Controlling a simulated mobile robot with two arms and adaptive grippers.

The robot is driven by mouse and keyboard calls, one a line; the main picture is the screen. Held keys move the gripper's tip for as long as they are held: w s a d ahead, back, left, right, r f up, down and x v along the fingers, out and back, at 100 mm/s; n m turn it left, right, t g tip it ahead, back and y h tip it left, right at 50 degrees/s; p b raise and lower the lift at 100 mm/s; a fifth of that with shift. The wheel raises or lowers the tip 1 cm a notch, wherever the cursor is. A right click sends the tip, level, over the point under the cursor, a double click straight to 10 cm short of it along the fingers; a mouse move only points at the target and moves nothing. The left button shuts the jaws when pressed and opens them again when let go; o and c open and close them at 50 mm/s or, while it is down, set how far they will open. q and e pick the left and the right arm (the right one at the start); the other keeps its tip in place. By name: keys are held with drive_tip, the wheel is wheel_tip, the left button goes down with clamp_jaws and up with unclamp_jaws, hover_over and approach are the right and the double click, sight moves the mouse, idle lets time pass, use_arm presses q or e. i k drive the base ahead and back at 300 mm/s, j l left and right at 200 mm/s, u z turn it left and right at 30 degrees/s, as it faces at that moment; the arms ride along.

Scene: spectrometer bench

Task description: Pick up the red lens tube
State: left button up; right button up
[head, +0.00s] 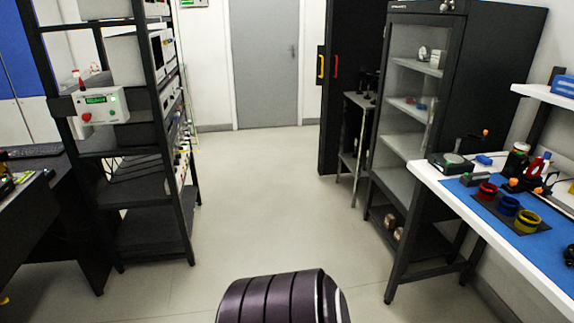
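Two red items are on the blue mat of the white bench at the right in the head view. One is a short, round red ring-like piece (487,190), in a row with a blue one (508,205) and a yellow one (527,222) on a dark base. The other is a red upright item (537,168) farther back, among black parts and partly hidden by them. I cannot tell at this size which is the red lens tube. Neither of my grippers is in view.
The white bench (455,205) has a blue mat (548,247) and a dark instrument (450,163) at its far end. A glass-fronted cabinet (455,85) stands behind it. A black rack (150,232) stands at left. The floor (265,200) between is clear up to a grey door (263,65).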

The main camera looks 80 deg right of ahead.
sight(487, 194)
drive_tip(key=z, duration=4.2)
